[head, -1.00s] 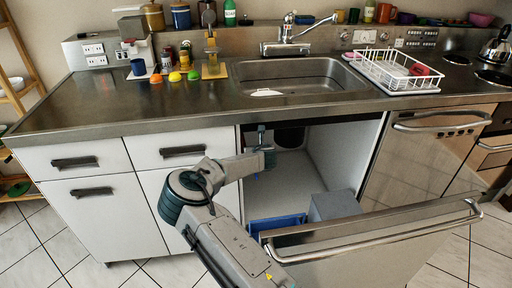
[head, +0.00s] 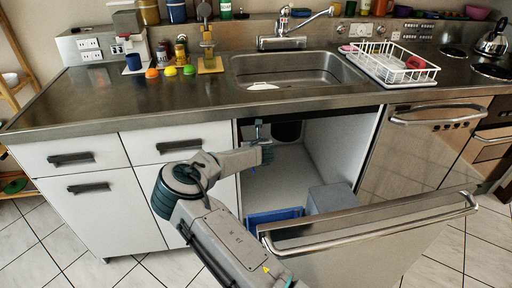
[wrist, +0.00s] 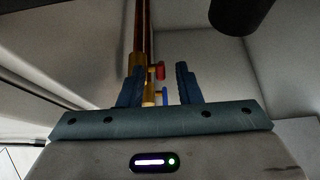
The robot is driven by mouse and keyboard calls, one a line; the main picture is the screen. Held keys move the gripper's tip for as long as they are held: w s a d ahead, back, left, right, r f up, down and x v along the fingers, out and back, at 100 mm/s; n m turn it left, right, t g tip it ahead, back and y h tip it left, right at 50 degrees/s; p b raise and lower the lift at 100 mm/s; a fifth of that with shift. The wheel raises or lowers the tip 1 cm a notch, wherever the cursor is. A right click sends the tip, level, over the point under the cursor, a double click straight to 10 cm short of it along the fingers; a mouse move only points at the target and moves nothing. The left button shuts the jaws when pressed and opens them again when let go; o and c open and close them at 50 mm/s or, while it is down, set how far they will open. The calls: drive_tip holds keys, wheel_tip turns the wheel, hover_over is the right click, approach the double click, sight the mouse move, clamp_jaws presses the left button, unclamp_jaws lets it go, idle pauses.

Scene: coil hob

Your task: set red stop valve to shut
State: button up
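In the wrist view, the red stop valve (wrist: 160,72) is a small red handle on a vertical brass-coloured pipe (wrist: 142,35). A blue handle (wrist: 165,96) sits just below it on similar brass fittings. My gripper (wrist: 158,82) is open, its two blue fingers standing apart on either side of the fittings in the picture. The red handle appears near the fingertips, nearer the right finger; I cannot tell whether they touch. In the head view, my gripper (head: 264,143) reaches into the open cabinet under the sink, and the red valve cannot be made out there.
The cabinet's pulled-open door (head: 370,225) stands in front, close to my arm. A blue bin (head: 275,216) and a grey box (head: 331,198) are low in the cabinet. A dark round shape (wrist: 240,12) hangs at the upper right in the wrist view. The counter edge (head: 200,118) runs above.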

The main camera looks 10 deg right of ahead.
drive_tip(key=v, duration=1.2)
drive_tip(key=shift+s+r, duration=0.15)
drive_tip(key=shift+s, duration=0.05)
drive_tip(key=shift+p, duration=0.35)
